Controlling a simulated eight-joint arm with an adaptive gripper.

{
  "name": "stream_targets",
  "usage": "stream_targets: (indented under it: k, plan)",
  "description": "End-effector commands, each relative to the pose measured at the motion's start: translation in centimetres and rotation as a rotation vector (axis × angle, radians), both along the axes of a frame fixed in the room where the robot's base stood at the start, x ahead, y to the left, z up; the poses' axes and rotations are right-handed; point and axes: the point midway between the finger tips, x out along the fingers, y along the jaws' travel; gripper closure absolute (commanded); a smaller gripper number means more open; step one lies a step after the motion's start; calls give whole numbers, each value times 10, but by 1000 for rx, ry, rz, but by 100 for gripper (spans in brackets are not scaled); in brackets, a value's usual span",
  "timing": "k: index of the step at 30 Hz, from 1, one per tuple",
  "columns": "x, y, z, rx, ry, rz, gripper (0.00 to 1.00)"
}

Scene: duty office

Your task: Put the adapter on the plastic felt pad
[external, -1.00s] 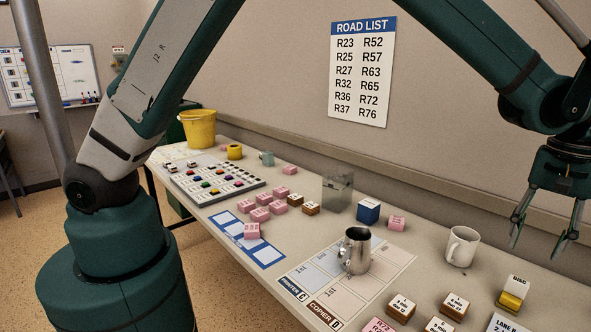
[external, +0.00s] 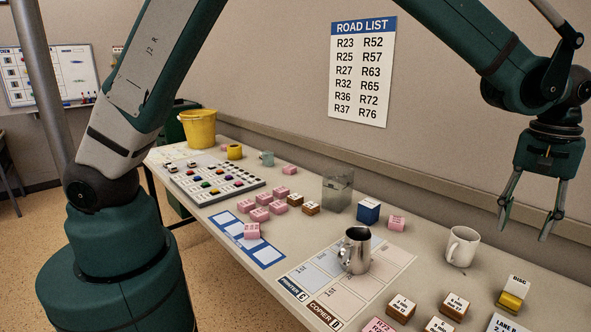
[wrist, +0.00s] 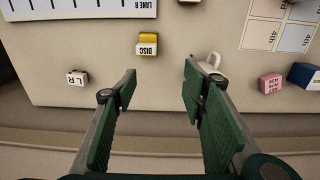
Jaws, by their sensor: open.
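I cannot pick out an adapter or a plastic felt pad by sight in either view; no block label that I can read names them. My gripper (external: 525,232) is open and empty, above the right part of the table near the wall. In the wrist view my gripper (wrist: 160,76) has its two green fingers wide apart with nothing between them. The white mug (wrist: 211,63) shows just beyond the right fingertip there. A yellow and white block marked DISC (wrist: 148,44) lies ahead of the fingers, and a small block marked L R (wrist: 77,77) lies to the left.
The white mug (external: 462,246), a metal pitcher (external: 356,252), a clear container (external: 338,192) and a blue block (external: 368,212) stand on the table. Several pink and brown blocks lie around them. A printed sheet (external: 388,264) lies under the pitcher. A yellow bucket (external: 199,128) stands at the far end.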

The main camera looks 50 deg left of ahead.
Motion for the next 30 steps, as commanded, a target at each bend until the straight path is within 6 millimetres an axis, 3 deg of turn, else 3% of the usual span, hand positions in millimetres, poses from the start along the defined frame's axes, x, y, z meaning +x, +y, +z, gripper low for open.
stream_targets:
  k: [14,30]
  plan:
    - [8,123,84,-51,-78,3,58]
    - [-17,261,155,-88,-183,5,58]
